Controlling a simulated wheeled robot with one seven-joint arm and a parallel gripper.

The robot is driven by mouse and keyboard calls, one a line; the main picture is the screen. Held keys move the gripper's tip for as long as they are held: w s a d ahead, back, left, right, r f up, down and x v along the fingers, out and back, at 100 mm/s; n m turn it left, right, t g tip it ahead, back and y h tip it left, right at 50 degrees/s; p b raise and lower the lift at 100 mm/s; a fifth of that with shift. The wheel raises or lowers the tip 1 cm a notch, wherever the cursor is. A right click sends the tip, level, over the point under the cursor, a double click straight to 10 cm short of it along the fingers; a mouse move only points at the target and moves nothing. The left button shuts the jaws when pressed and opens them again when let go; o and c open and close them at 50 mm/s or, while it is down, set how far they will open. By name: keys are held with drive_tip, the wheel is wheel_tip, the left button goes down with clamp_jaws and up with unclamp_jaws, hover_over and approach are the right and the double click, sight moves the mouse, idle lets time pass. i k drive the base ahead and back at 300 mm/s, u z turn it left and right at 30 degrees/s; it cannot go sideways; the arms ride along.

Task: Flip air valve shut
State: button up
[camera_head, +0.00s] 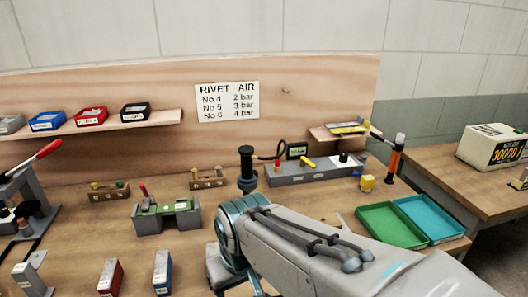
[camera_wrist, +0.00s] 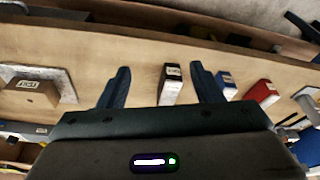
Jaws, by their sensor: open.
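A grey air block (camera_head: 315,172) stands at the back of the bench. It carries a yellow lever (camera_head: 308,163), a red-topped fitting (camera_head: 277,165) and a small gauge display (camera_head: 297,150); I cannot tell for certain which part is the air valve. The yellow lever looks tilted. My arm crosses the front of the bench in the head view and hides my fingertips there. In the wrist view my gripper (camera_wrist: 160,88) is open, with its two dark fingers apart and nothing held. The air block is not identifiable in the wrist view.
A white box (camera_wrist: 171,84), a blue box (camera_wrist: 227,84) and a red box (camera_wrist: 262,93) stand beyond my fingers. A green fixture (camera_head: 166,214) and a red-handled press (camera_head: 32,190) are on the left. A green tray (camera_head: 390,226) and a teal tray (camera_head: 430,218) lie right.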

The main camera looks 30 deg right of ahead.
sight(304, 161)
drive_tip(key=u, duration=2.25)
drive_tip(key=k, duration=1)
drive_tip(key=z, duration=1.85)
drive_tip(key=i, duration=0.5)
drive_tip(key=u, duration=0.1)
